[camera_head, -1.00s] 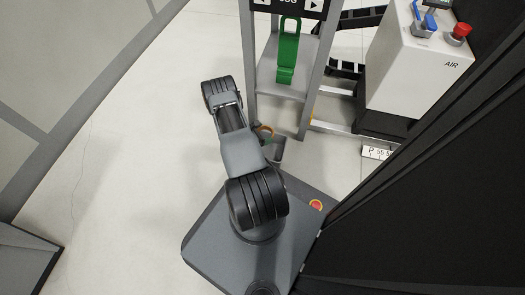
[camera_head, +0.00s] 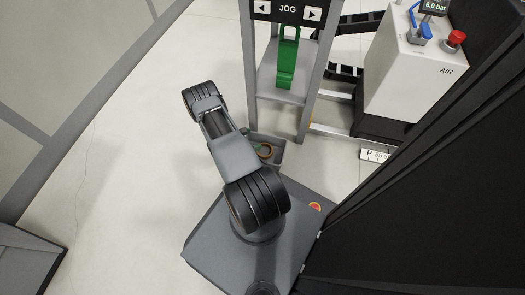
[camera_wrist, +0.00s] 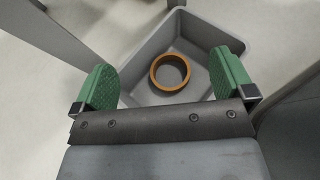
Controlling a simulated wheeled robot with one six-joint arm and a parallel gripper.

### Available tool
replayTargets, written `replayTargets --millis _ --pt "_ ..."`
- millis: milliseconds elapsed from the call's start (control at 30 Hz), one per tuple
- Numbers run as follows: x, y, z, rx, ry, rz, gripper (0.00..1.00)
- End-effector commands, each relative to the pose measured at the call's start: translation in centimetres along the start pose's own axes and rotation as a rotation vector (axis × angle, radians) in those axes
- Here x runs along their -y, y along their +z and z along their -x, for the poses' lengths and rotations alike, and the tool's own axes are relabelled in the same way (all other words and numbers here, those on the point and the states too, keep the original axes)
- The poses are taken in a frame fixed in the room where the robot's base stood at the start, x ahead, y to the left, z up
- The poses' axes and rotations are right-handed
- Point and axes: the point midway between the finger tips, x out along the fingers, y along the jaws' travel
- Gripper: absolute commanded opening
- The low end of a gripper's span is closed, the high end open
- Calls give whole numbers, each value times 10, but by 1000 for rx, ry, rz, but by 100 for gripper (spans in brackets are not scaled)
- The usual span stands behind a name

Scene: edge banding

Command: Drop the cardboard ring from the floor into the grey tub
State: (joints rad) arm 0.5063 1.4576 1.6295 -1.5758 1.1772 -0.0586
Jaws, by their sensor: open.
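The cardboard ring (camera_wrist: 156,84) is brown-orange and shows between my fingers in the wrist view, against the inside of the grey tub (camera_wrist: 210,24). It appears to lie within the tub, apart from both fingers. My gripper (camera_wrist: 168,82) is open, with its two green pads spread above the tub. In the head view the ring (camera_head: 265,151) shows inside the small grey tub (camera_head: 278,155), beside my arm. The near part of the tub is hidden by my arm there and by my gripper in the wrist view.
A grey metal stand with a JOG panel (camera_head: 287,11) and a green bracket (camera_head: 287,62) rises just behind the tub. A white AIR cabinet (camera_head: 404,75) stands to its right. A dark panel (camera_head: 450,200) fills the right side.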

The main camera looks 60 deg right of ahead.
Motion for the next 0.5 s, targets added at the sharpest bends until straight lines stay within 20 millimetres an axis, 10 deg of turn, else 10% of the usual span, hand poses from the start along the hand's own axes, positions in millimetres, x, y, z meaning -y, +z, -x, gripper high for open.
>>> replayTargets --millis 500 --pt "0 0 69 0 1 1 100"
